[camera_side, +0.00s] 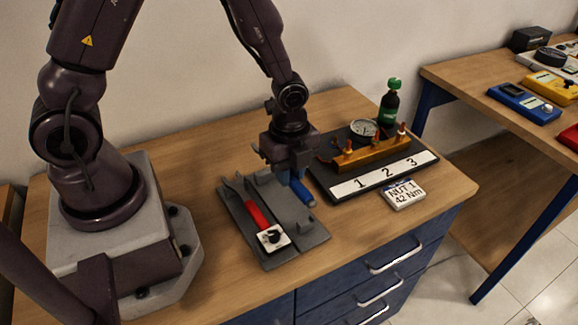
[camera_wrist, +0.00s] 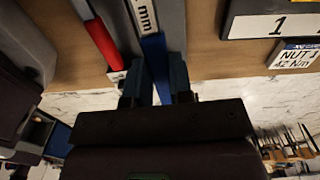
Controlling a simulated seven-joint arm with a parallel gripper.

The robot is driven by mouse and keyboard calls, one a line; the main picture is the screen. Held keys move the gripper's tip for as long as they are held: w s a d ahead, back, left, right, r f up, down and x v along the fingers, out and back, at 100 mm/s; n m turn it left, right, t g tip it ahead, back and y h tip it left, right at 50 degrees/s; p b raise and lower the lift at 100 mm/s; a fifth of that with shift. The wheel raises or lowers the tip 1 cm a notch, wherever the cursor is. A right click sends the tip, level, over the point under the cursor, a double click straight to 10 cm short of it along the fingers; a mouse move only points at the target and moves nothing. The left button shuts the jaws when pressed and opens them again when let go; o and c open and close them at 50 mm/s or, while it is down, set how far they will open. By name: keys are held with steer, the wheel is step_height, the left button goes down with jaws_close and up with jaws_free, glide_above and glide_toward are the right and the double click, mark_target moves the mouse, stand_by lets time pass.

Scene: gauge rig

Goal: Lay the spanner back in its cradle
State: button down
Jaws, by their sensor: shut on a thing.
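My gripper (camera_side: 290,172) is shut on the blue-handled spanner (camera_side: 301,193), over the right part of the grey cradle (camera_side: 308,240). In the wrist view the blue handle (camera_wrist: 155,55) runs between the two fingers (camera_wrist: 155,88), and a pale label marked "mm" (camera_wrist: 143,15) shows beyond it. The gripper hides much of the spanner in the side view. I cannot tell whether it touches the cradle floor. A red-handled tool (camera_side: 257,215) lies along the left part of the cradle; its red handle (camera_wrist: 103,42) shows in the wrist view too.
A dark board with a strip numbered 1, 2, 3 (camera_side: 387,174) and a brass-coloured part (camera_side: 365,155) stands right of the cradle. A gauge (camera_side: 363,128), a green bottle (camera_side: 390,105) and a "NUT 1 42 Nm" sign (camera_side: 404,194) are near it.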

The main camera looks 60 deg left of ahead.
steer(key=shift+f, duration=3.1)
steer(key=c, duration=0.9)
jaws_free()
steer(key=shift+c, duration=0.2)
step_height(320, 180, up, 13)
